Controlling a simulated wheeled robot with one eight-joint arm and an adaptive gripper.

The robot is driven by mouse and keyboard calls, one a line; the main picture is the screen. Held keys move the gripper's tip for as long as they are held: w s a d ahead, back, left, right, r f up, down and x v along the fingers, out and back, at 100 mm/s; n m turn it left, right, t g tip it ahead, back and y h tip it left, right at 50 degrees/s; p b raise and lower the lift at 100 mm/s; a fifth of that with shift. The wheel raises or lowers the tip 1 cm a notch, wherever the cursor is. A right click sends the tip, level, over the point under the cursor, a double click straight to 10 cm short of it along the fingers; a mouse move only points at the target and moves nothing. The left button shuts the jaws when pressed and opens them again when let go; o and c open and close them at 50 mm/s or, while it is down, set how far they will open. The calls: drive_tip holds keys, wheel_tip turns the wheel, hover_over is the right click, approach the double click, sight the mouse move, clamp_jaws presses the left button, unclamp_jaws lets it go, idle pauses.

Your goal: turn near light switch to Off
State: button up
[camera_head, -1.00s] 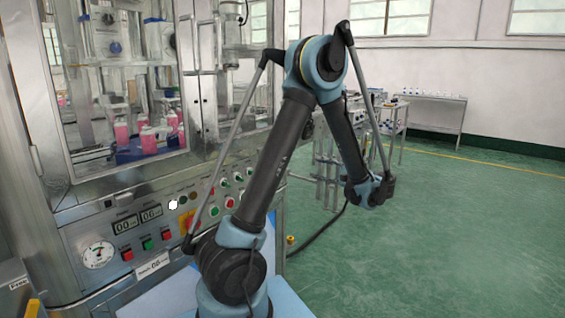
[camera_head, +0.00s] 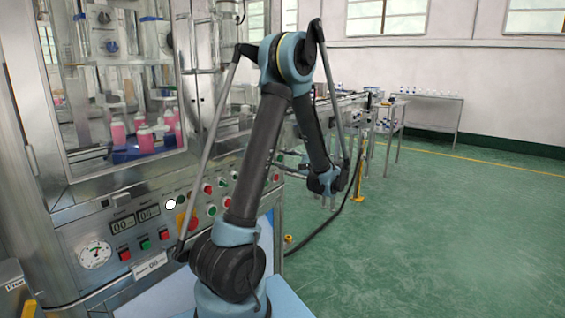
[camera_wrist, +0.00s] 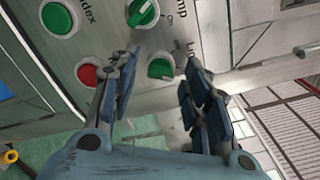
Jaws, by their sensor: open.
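In the wrist view a green rotary switch (camera_wrist: 161,68) sits on the grey panel, with partly readable lettering starting "Li" beside it. My gripper (camera_wrist: 160,66) is open, with one finger on each side of this switch in the picture and nothing held. Whether the fingers touch it I cannot tell. A second green rotary switch (camera_wrist: 143,12) sits above it, near lettering ending in "mp".
A red button (camera_wrist: 88,73) and a green button (camera_wrist: 58,18) sit left of the switches. In the head view pink bottles (camera_head: 145,138) stand behind the machine's glass. A gauge (camera_head: 95,254) is low on the panel. Green floor (camera_head: 430,230) is open to the right.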

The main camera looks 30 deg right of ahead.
drive_tip(key=shift+w+a, duration=0.2)
drive_tip(key=shift+w, duration=0.25)
clamp_jaws()
drive_tip(key=n, duration=0.5)
drive_tip(key=shift+f+n, duration=0.1)
drive_tip(key=shift+n, duration=0.3)
drive_tip(key=n, duration=0.5)
drive_tip(key=shift+n, duration=0.7)
